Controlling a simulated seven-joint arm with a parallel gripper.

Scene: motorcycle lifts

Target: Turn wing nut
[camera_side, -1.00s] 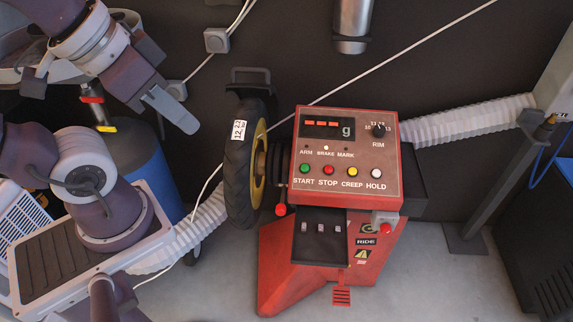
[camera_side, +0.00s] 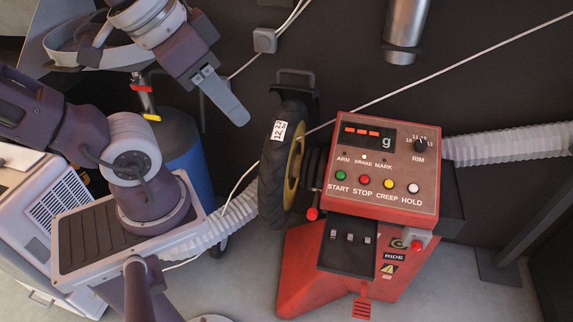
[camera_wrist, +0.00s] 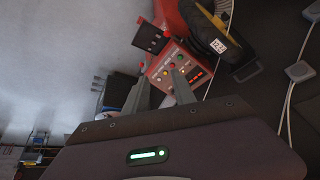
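I cannot make out a wing nut in either view. A black-tyred wheel (camera_side: 272,180) with a yellow rim and a white tag stands upright at the left side of a red balancing machine (camera_side: 318,262). The wheel also shows at the top of the wrist view (camera_wrist: 206,32). My gripper (camera_side: 232,110) is above and left of the wheel in the side view, apart from it. In the wrist view its two fingers (camera_wrist: 159,72) are spread with nothing between them. The wheel's left face is mostly hidden in the side view.
The machine's control panel (camera_side: 381,165) has coloured buttons, a display and a RIM knob. A red-tipped lever (camera_side: 312,214) is close to the wheel. A blue cylinder (camera_side: 193,165) stands behind my arm. A white cable and a ribbed hose (camera_side: 505,146) cross the background.

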